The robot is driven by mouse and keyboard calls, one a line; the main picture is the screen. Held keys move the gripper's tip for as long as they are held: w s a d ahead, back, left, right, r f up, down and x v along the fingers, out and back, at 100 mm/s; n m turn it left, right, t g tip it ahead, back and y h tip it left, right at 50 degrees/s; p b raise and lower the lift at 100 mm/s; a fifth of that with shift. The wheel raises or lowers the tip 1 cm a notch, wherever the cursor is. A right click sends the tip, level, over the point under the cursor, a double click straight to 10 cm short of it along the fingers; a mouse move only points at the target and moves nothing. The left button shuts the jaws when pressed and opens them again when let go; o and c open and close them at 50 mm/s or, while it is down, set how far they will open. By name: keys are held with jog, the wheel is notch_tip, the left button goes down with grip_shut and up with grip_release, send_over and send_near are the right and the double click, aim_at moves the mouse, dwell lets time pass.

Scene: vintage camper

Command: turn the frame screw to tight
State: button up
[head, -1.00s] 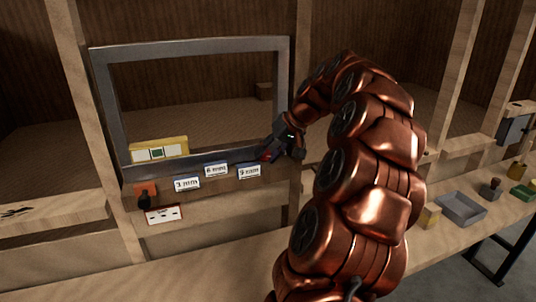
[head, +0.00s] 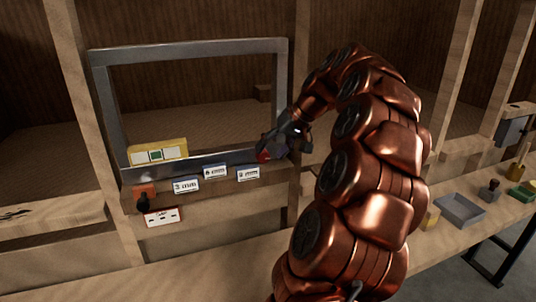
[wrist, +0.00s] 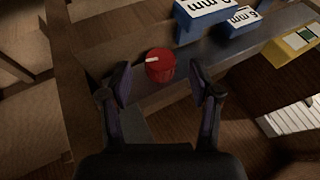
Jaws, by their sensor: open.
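The frame screw appears to be the red round knob (wrist: 160,68) with a white pointer mark, on the lower bar of the grey metal window frame (head: 106,115). In the wrist view the pointer lies toward the left. A bit of red shows beside my gripper (head: 270,150) in the head view, mostly hidden by the gripper. In the wrist view my gripper (wrist: 160,88) is open, with one finger to each side and the knob between and just beyond the fingertips. I cannot tell whether the fingers touch it.
Blue blocks with white size labels (head: 217,171) stand along the sill, close to the knob. A yellow level (head: 158,151) rests on the frame's lower bar. An orange-and-black item (head: 144,196) is at the left. A grey tray (head: 460,210) lies on the bench at right.

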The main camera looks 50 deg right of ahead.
jog(key=v, duration=0.9)
